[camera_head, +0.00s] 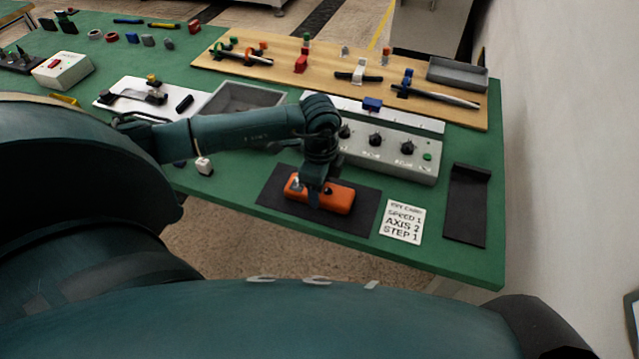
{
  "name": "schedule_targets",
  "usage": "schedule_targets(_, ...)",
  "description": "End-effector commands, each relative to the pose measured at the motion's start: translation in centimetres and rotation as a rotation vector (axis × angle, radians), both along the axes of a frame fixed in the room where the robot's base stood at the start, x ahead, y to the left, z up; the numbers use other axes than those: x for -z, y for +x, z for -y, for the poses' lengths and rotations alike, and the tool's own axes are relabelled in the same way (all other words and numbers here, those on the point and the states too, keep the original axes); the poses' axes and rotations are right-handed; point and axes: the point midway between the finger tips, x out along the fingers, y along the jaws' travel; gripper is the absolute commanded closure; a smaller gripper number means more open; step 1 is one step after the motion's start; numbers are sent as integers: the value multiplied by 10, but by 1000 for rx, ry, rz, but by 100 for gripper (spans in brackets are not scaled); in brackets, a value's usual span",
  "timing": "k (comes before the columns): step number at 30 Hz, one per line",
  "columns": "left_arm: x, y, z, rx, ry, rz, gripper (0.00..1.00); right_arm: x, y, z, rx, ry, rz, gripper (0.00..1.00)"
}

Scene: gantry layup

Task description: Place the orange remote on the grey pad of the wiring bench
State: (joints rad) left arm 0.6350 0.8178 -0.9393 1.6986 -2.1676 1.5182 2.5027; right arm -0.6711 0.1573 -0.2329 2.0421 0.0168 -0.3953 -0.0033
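The orange remote (338,199) lies over the dark grey pad (277,199) near the front edge of the green wiring bench (455,262). My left gripper (312,196) points down over the remote's left half, with a finger in front of its near side. The far finger is hidden, so I cannot tell whether the gripper grips the remote or only straddles it. The remote looks flat and within the pad's outline; whether it rests fully on the pad is not clear. My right gripper is not in view.
A grey control box (395,156) with black knobs stands behind the pad. A printed white card (402,222) lies right of it, then a black holder (467,205). A grey tray (240,98) and a wooden board (300,83) with parts lie farther back. A wall (560,150) is at right.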

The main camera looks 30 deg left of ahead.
Motion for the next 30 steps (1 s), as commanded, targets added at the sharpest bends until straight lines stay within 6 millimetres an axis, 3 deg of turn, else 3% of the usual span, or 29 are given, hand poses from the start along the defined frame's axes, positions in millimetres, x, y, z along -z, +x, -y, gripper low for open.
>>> schedule_targets(8, 0, 0, 0, 0, 0, 0, 26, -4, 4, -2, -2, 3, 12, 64)
schedule_targets(18, -8, 0, 0, 0, 0, 1, 26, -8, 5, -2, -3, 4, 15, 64)
schedule_targets(23, -35, 1, 0, 1, -1, 5, 26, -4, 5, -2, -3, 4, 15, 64)
schedule_targets(30, -88, 1, 0, 1, -2, 6, 26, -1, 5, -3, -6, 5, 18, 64)
